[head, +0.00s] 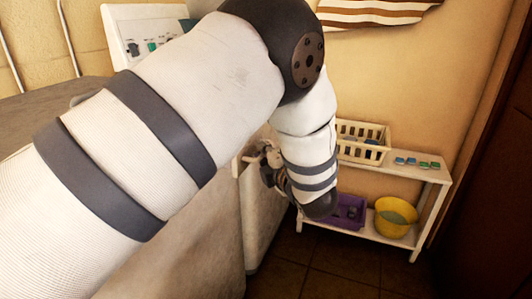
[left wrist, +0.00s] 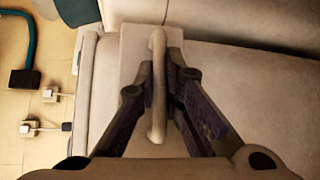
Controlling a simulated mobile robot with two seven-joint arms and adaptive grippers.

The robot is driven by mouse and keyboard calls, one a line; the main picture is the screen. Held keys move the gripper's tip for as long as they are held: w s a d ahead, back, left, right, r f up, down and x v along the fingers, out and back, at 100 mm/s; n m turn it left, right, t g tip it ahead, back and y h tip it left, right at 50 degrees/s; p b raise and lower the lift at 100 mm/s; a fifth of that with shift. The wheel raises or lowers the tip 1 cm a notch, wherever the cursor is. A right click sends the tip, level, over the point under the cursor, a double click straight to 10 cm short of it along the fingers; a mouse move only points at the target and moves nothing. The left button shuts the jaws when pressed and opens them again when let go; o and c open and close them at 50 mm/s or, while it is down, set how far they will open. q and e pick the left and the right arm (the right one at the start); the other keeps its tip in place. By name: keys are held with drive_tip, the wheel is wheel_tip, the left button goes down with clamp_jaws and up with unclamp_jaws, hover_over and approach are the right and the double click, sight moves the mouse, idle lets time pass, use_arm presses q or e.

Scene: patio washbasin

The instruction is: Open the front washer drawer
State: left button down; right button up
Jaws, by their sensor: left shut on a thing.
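The washer stands behind my left arm in the head view, with its control panel (head: 150,38) at the top left. My left arm covers much of the washer. My left gripper (head: 265,163) is at the washer's side, partly hidden by my wrist. In the left wrist view, a pale curved handle (left wrist: 157,95) is fixed to a pale drawer front (left wrist: 132,50). My left gripper's fingers (left wrist: 163,78) are shut on the handle, one on each side. I cannot tell how far the drawer stands out. My right gripper is not in view.
A white shelf (head: 436,172) stands at the right wall with a white basket (head: 362,150) on top and a yellow bucket (head: 394,217) and purple basket (head: 350,205) below. Tiled floor (head: 330,265) before it is clear. Wall sockets (left wrist: 30,128) show in the left wrist view.

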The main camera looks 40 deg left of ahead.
use_arm(q)
drive_tip(key=shift+r, duration=0.15)
drive_tip(key=c, duration=1.7)
unclamp_jaws()
drive_tip(key=v, duration=1.2)
